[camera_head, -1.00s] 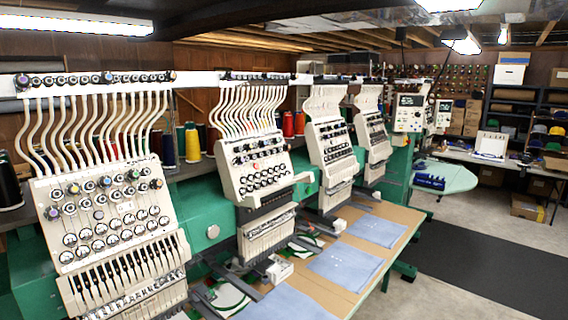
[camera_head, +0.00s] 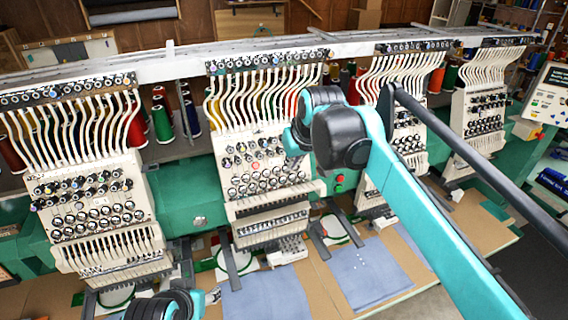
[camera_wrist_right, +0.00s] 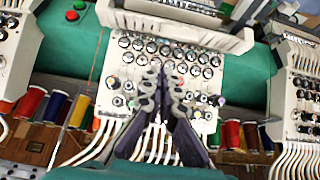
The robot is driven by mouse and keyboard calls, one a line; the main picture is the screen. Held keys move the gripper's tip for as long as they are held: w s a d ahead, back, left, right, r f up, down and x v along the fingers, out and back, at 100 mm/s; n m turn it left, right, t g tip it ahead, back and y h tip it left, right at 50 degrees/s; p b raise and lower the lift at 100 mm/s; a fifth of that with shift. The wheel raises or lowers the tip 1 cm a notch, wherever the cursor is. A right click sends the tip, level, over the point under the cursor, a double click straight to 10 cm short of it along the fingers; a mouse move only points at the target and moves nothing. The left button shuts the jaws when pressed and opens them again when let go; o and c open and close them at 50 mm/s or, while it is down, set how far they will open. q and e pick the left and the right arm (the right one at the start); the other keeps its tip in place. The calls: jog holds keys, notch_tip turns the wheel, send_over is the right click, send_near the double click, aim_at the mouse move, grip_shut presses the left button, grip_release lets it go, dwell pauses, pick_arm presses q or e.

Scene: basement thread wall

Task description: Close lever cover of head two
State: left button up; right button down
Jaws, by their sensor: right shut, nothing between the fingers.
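Head two (camera_head: 262,160) is the second white embroidery head from the left in the head view. Its lever cover (camera_head: 280,197), a pale ledge below the knob panel, sticks out from the head, so it looks open. In the right wrist view, which shows the head upside down, the cover (camera_wrist_right: 175,30) is a pale strip near the top, apart from my fingers. My right gripper (camera_wrist_right: 163,78) is shut and empty, its fingertips in front of the knob panel. In the head view my right wrist hides much of this gripper.
Head one (camera_head: 92,205) stands left and head three (camera_head: 408,130) right of head two. White thread tubes rise above the panels. A red and green button box (camera_head: 340,183) sits beside head two. The brown table (camera_head: 320,290) with blue cloths lies below.

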aim_at(275, 192)
jog(key=x, duration=0.6)
jog(key=w+x, duration=0.1)
jog(key=x, duration=0.2)
jog(key=shift+w+a, duration=0.2)
jog(key=shift+a, duration=0.2)
jog(key=shift+s+f, duration=0.2)
jog(key=shift+f, duration=0.4)
jog(key=shift+s+f, duration=0.15)
jog(key=shift+f, duration=0.45)
jog(key=shift+s+d+f, duration=0.1)
jog(key=shift+s+f, duration=0.2)
jog(key=shift+f, duration=0.35)
jog(key=shift+w, duration=0.1)
